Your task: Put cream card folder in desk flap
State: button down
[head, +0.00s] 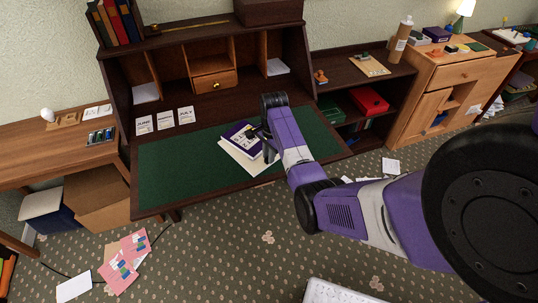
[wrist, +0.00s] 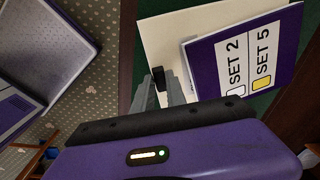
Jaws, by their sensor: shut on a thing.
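The cream card folder (head: 237,160) is over the green top of the lowered desk flap (head: 185,172), toward its front right. A purple and white booklet (head: 241,135) lies over part of it. In the wrist view the cream folder (wrist: 160,35) shows beside and under the booklet (wrist: 250,45), which reads SET 2 and SET 5. My gripper (head: 266,150) reaches in from the right; its fingers (wrist: 160,80) are shut on the folder's near edge. I cannot tell whether the folder touches the flap.
The desk has cubbies and a small drawer (head: 214,82) behind. A dark shelf (head: 340,82) adjoins on the right. The flap's left half is clear. Pink papers (head: 125,255) lie on the carpet.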

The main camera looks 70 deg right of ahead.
jog(key=c, duration=1.3)
grip_release()
jog(key=shift+c, duration=0.2)
jog(key=shift+r, duration=0.15)
